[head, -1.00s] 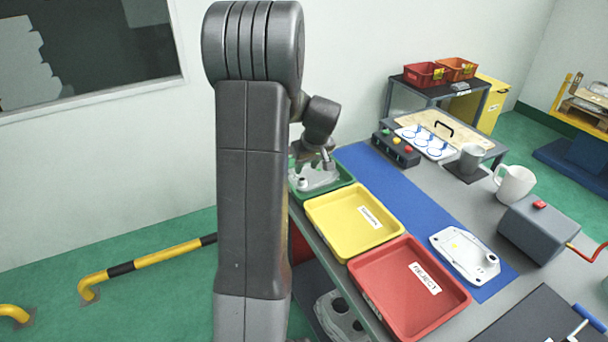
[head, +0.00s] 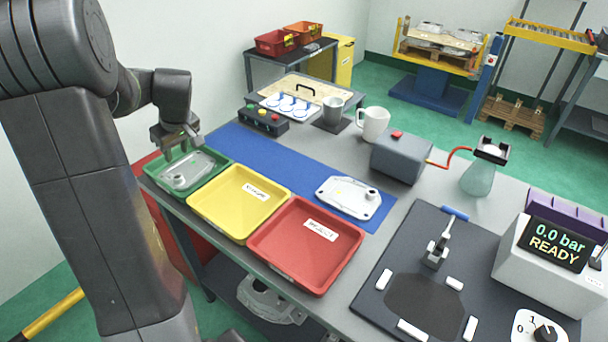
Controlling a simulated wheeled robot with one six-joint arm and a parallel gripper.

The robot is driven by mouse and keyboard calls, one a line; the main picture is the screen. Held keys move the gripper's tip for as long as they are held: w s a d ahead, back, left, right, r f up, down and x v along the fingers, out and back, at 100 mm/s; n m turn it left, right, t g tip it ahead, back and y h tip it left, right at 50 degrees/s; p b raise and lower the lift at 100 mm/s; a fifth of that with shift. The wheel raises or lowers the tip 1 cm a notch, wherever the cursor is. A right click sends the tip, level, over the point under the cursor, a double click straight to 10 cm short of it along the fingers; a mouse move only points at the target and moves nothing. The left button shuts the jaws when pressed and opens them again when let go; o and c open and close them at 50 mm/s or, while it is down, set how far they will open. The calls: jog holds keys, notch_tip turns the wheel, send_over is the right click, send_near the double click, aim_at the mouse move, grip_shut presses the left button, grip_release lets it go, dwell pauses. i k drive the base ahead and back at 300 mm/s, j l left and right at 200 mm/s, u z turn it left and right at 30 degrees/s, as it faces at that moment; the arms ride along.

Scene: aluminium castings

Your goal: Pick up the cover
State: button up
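A pale aluminium cover (head: 348,197) lies flat on the blue mat (head: 268,157), behind the red tray, with a round boss at its right end. A similar casting (head: 188,170) lies in the green tray (head: 222,176) at the left. My gripper (head: 181,150) is above the green tray, over the back of that casting, well left of the cover on the mat. Its fingers look apart, with nothing visible between them. Whether a fingertip touches the casting is too small to tell.
A yellow tray (head: 215,213) and red tray (head: 262,250) line the bench's near edge. A mug (head: 375,124), steel cup (head: 333,111), grey box (head: 402,158) and flask (head: 478,178) stand behind and right. A dark clamp fixture (head: 385,258) and pressure display unit (head: 545,265) occupy the right.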

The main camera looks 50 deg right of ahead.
aim_at(351, 196)
jog(key=z, duration=2.35)
jog(key=i+j+u, duration=0.1)
jog(key=j+u, duration=0.2)
jog(key=j, duration=0.15)
jog(key=i+j+u, duration=0.15)
jog(key=j+u, duration=0.15)
jog(key=j, duration=0.2)
